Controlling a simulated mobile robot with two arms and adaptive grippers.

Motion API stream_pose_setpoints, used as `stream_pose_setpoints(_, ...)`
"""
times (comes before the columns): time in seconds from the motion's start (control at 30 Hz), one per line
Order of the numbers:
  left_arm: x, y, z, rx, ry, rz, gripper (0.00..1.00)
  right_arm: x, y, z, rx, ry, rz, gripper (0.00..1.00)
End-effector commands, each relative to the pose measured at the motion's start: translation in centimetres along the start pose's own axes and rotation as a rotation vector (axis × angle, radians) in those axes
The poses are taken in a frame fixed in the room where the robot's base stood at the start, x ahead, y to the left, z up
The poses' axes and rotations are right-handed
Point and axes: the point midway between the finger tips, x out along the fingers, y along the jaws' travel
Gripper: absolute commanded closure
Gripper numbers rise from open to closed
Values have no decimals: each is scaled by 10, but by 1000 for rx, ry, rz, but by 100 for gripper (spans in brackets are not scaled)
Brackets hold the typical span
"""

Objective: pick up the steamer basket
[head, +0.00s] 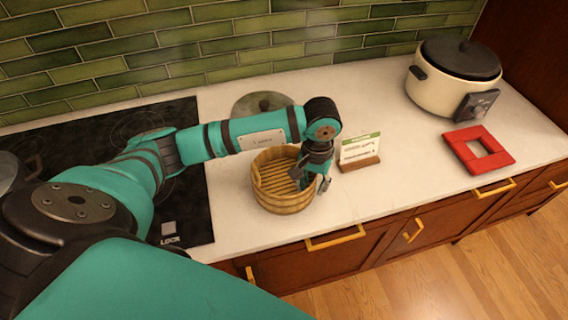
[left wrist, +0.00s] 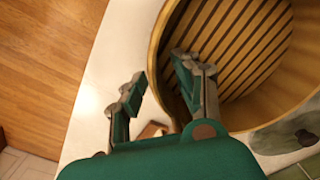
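The steamer basket (head: 283,203) is a round, light wooden tub with a slatted floor. It stands upright on the white counter, right of the cooktop. In the left wrist view the basket (left wrist: 240,45) fills the upper right. My left gripper (head: 313,183) is at the right side of its rim, pointing down. In the left wrist view my left gripper (left wrist: 158,78) has its fingers apart, one inside the basket and one outside, with the wall between them. Contact with the wall is not clear. My right gripper is not in view.
A small sign on a wooden stand (head: 360,151) is close to the right of the gripper. A round lid (head: 262,102) lies behind the basket, partly hidden by my arm. A cream cooker (head: 452,82) and a red frame (head: 479,151) are farther right. The counter's front edge is near the basket.

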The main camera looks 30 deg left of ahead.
Motion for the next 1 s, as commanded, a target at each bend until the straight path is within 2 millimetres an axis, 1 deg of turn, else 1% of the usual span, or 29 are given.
stream_pose_setpoints(0.17, 0, 0, 0, 0, 0, 0, 68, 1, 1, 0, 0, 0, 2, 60)
stream_pose_setpoints(0.4, 0, 0, 0, 0, 0, 0, 100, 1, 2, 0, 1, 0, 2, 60)
stream_pose_setpoints(1.0, -1, 0, 0, 0, 1, 0, 100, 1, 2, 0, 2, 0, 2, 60)
